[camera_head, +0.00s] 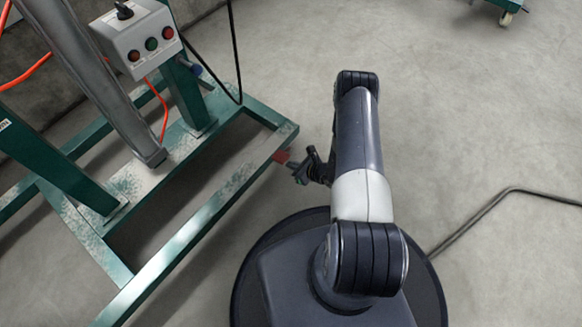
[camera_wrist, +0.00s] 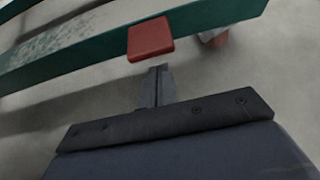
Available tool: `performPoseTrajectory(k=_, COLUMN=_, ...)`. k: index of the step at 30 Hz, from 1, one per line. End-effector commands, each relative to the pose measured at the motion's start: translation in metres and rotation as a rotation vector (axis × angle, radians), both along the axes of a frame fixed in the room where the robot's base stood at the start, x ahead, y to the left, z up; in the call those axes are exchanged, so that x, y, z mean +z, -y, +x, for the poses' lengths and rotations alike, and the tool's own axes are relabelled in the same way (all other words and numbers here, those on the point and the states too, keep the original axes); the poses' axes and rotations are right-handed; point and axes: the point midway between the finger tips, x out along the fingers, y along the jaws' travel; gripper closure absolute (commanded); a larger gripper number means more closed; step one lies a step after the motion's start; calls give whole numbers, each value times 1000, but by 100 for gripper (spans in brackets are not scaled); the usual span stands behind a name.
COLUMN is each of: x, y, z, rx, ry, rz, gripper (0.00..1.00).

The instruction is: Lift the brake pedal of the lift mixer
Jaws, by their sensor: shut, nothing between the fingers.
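The brake pedal is a small red pad at the outer side of the green frame of the lift mixer. In the wrist view the red pedal (camera_wrist: 151,39) is just beyond my fingertips, in front of the green beam. In the head view the pedal (camera_head: 281,157) shows at the frame's right corner. My gripper (camera_wrist: 158,72) is shut and empty, pointing at the pedal, with a small gap seen between them. In the head view my gripper (camera_head: 300,172) is low, just right of the pedal. The lift mixer's green base frame (camera_head: 205,214) stands on the floor.
A control box (camera_head: 140,38) with buttons sits on the mixer's post. A black cable (camera_head: 233,50) hangs near the frame. A dark bent rod or cable (camera_head: 478,214) lies at right. The floor at upper right is mostly clear.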

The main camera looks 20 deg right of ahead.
Motion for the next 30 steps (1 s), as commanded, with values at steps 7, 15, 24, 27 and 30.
performPoseTrajectory(k=7, x=-13, y=16, z=-11, rx=-4, ry=-15, rz=-1, gripper=100)
performPoseTrajectory(k=15, x=16, y=43, z=-49, rx=-4, ry=-17, rz=-1, gripper=100)
performPoseTrajectory(k=24, x=29, y=58, z=-71, rx=1, ry=-16, rz=-2, gripper=100)
performPoseTrajectory(k=27, x=29, y=58, z=-72, rx=1, ry=-16, rz=-2, gripper=100)
performPoseTrajectory(k=30, x=29, y=58, z=-72, rx=2, ry=-16, rz=-2, gripper=100)
